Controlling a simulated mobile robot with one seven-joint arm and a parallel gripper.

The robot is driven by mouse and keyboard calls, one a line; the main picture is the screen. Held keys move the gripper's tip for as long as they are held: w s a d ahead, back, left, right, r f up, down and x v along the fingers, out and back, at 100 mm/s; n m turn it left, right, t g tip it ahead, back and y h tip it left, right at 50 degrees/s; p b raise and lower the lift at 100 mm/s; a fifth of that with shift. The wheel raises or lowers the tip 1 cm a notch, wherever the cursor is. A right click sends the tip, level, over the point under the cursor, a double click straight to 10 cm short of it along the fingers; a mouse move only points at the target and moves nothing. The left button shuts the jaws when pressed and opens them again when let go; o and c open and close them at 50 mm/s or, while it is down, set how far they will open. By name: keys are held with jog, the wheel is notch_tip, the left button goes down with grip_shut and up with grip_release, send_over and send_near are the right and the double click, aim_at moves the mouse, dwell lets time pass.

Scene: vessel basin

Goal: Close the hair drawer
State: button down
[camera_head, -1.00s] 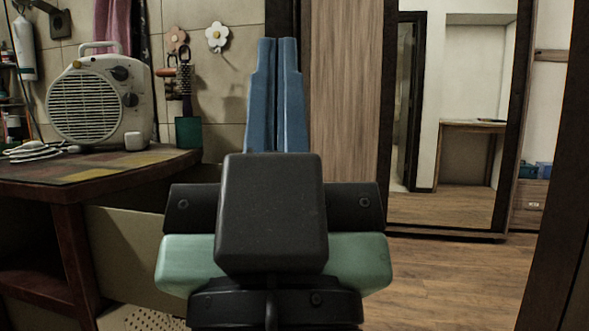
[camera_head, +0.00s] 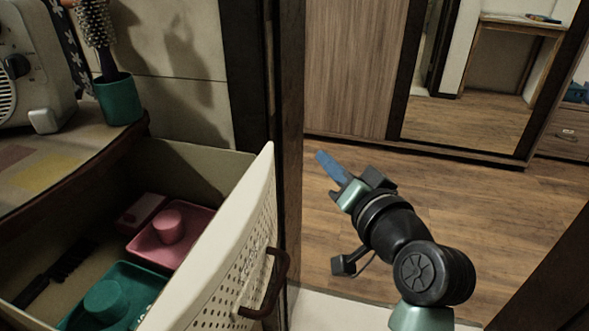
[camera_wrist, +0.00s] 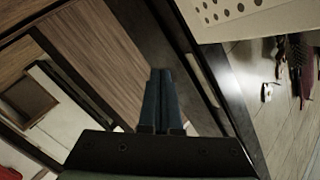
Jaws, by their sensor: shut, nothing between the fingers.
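The hair drawer (camera_head: 215,262) stands pulled open at the lower left in the head view. Its white front has rows of small holes and a dark brown handle (camera_head: 268,285). Inside lie a pink tray (camera_head: 172,237), a green tray (camera_head: 118,290) and a dark comb-like item (camera_head: 55,272). My gripper (camera_head: 322,158), with blue fingers, is to the right of the drawer front and apart from it. In the wrist view the fingers (camera_wrist: 163,75) are together and empty, and part of a perforated white panel (camera_wrist: 225,12) shows at the upper right.
A counter (camera_head: 60,165) above the drawer holds a white heater (camera_head: 35,75) and a green cup (camera_head: 119,97) with a round brush. A dark door frame (camera_head: 288,120) rises beside the drawer front. A mirrored wardrobe (camera_head: 355,65) stands behind; wooden floor (camera_head: 480,220) is free at right.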

jog(key=s+d+f+m+g+y+p, duration=0.2)
jog(key=s+d+f+m+y+p, duration=0.4)
jog(key=f, duration=0.3)
jog(key=w+a+b, duration=0.2)
jog(key=w+a, duration=0.4)
jog(key=a, duration=0.6)
jog(key=shift+w+f+b, duration=0.2)
jog(key=shift+w+b, duration=0.15)
jog(key=shift+a, duration=0.15)
